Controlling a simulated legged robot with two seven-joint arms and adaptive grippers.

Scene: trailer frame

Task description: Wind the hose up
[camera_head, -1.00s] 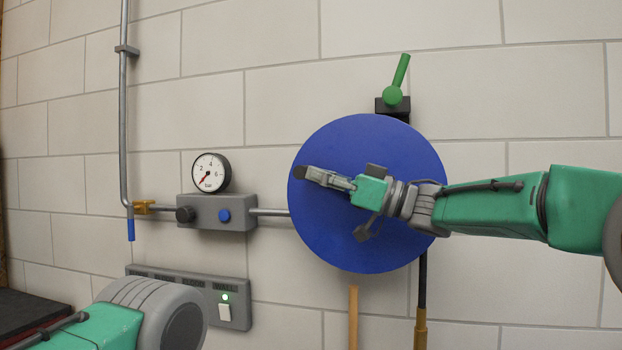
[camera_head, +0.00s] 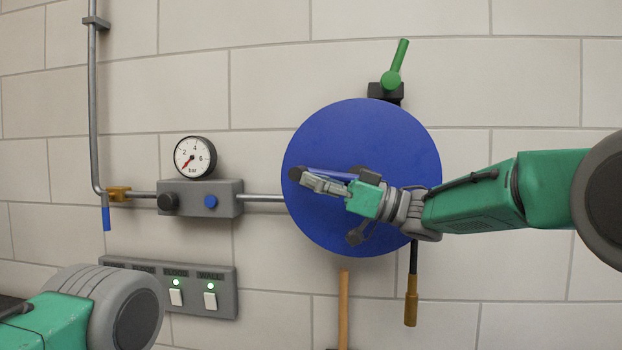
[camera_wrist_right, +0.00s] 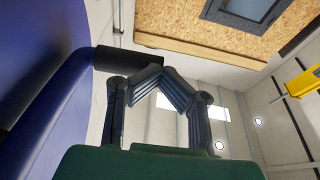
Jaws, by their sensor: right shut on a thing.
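The hose reel (camera_head: 365,125) is a big blue disc on the wall in the head view. Its blue crank arm (camera_head: 331,174) ends in a dark handle (camera_head: 296,173) at the disc's left side. My right gripper (camera_head: 307,180) is shut on this handle, its arm reaching across the disc from the right. In the right wrist view the black handle (camera_wrist_right: 113,60) sticks out from the blue disc beside the fingers (camera_wrist_right: 160,85). A short black hose end (camera_head: 413,256) hangs below the reel with a brass nozzle (camera_head: 411,300). My left gripper is out of view.
A green lever valve (camera_head: 391,80) is above the reel. A pipe leads left to a grey regulator (camera_head: 228,197) with a gauge (camera_head: 195,157). A switch panel (camera_head: 140,270) with two green lights is below. A wooden shaft (camera_head: 344,305) stands under the reel.

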